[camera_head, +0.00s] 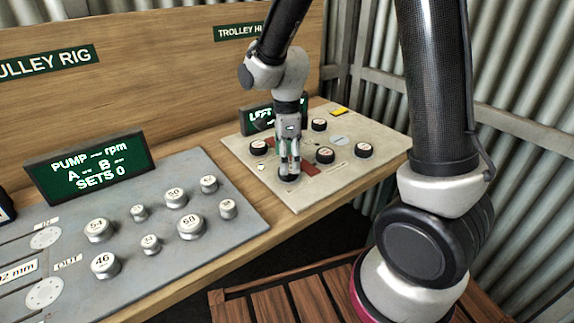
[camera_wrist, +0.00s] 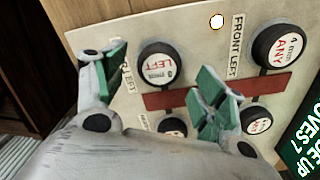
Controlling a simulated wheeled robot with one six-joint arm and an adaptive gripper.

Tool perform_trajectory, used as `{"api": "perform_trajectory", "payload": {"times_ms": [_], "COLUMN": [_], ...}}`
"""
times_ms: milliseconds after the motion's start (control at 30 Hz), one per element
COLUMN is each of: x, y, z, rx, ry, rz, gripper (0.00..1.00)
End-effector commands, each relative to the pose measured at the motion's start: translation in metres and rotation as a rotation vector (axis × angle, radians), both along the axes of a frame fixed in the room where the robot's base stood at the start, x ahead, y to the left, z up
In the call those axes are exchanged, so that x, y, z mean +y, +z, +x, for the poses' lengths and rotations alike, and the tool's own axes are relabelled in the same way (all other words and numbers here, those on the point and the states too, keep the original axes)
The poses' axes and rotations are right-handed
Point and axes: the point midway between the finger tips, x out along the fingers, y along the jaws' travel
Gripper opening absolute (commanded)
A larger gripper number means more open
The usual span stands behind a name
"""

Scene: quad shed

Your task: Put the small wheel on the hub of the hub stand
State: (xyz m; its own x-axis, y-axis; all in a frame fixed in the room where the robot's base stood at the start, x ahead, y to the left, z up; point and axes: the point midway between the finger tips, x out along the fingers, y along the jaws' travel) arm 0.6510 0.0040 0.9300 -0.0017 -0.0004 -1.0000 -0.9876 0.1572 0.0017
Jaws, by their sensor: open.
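Several black wheels with white printed faces sit on a pale board; in the head view, wheels (camera_head: 258,147), (camera_head: 319,124), (camera_head: 325,155) and (camera_head: 364,150) show. I cannot tell which is the small wheel, and I cannot make out a hub stand. My gripper (camera_head: 289,174) is low over the board's front half. In the wrist view my gripper (camera_wrist: 158,92) is open, its green-padded fingers apart. A wheel marked LEFT (camera_wrist: 160,66) shows between and beyond the fingers; I see no grip on it. A wheel marked ANY (camera_wrist: 278,46) is at the upper right.
A grey panel (camera_head: 225,240) with several metal weights is to the left. My arm hides part of the right side.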

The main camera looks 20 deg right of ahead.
Motion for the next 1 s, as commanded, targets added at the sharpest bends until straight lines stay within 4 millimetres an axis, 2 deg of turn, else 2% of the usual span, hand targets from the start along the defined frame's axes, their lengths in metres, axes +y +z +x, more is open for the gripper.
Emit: {"api": "perform_trajectory", "payload": {"times_ms": [100, 300, 433, 667, 767, 867, 1000], "x": [0.001, 0.000, 0.000, -0.002, -0.015, -0.041, -0.087], "y": [0.030, 0.071, 0.087, 0.096, 0.108, 0.133, 0.167], "z": [0.001, 0.001, 0.001, -0.001, -0.009, -0.028, -0.074], "rx": [-0.008, -0.005, -0.002, -0.004, -0.027, -0.079, -0.177], "ry": [0.000, 0.000, 0.000, 0.012, 0.101, 0.306, 0.725], "rz": [0.003, 0.002, 0.001, 0.001, 0.009, 0.013, -0.026], "gripper": [0.71, 0.71, 0.71, 0.71, 0.71, 0.71, 0.71]}}
